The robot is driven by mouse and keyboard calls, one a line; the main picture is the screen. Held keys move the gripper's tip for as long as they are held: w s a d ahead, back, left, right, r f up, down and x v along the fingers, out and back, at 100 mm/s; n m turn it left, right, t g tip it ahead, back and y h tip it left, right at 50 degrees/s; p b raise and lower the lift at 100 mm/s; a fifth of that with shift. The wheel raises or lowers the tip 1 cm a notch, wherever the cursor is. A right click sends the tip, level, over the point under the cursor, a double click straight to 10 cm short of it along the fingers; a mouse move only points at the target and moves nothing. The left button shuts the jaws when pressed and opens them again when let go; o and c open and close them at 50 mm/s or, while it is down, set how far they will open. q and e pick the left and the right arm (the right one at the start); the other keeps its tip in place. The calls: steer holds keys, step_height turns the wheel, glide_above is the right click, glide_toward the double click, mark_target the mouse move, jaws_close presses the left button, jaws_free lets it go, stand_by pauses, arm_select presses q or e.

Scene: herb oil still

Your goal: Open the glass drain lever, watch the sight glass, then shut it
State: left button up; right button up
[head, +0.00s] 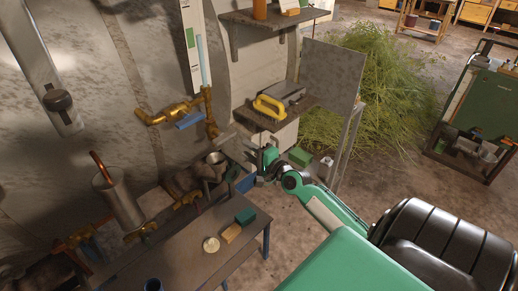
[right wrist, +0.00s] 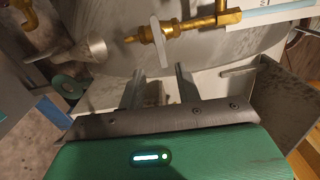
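The brass drain valve (head: 211,127) hangs at the lower end of the sight glass column, and a pale grey lever (right wrist: 158,43) sticks out across it in the right wrist view. The sight glass (head: 202,60) is a light blue tube beside a white panel. My right gripper (head: 257,156) is just right of and below the valve in the head view. In the right wrist view its two fingers (right wrist: 160,88) are apart with nothing between them, pointing at the lever without visibly touching it. My left gripper is not in view.
A metal funnel (right wrist: 88,50) sits near the valve outlet. A blue lever (head: 190,121) is on the brass pipe to the left. A shelf with a yellow-handled brush (head: 270,105) is behind my right gripper. A low table (head: 185,247) holds small blocks.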

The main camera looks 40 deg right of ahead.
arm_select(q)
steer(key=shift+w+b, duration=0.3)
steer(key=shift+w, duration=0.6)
arm_select(e)
steer(key=s, duration=0.4)
steer(key=shift+s+d, duration=0.2)
steer(key=shift+s, duration=0.05)
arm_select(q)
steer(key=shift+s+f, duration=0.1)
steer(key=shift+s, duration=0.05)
